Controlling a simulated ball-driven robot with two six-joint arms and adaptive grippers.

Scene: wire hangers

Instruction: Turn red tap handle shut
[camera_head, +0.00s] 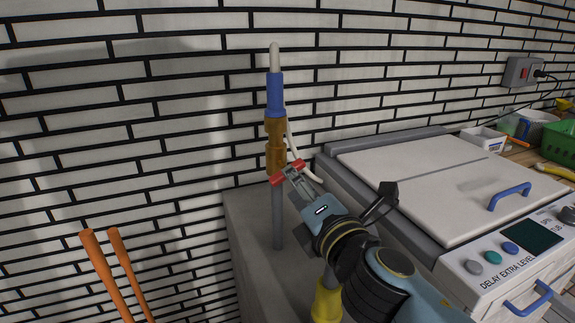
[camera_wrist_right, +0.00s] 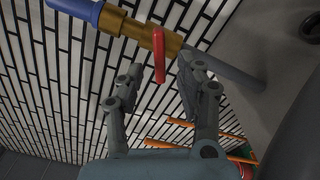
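The red tap handle (camera_head: 277,180) sits on a brass valve (camera_head: 276,130) in an upright pipe, with a blue section (camera_head: 275,95) above and a grey pipe (camera_head: 278,220) below. The handle lies crosswise to the pipe. My right gripper (camera_head: 290,174) is at the handle and hides part of it. In the right wrist view the red handle (camera_wrist_right: 159,55) shows between the tips of my right gripper (camera_wrist_right: 160,74). The fingers are apart, with a gap on each side of the handle. The brass valve (camera_wrist_right: 140,30) lies just beyond. My left gripper is not in view.
A white machine (camera_head: 410,175) with a lid, blue handles and a control panel stands at the right. A grey ledge (camera_head: 245,235) is below the pipe. Orange handles (camera_head: 107,275) stand at the lower left. A brick wall (camera_head: 150,130) is close behind the pipe.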

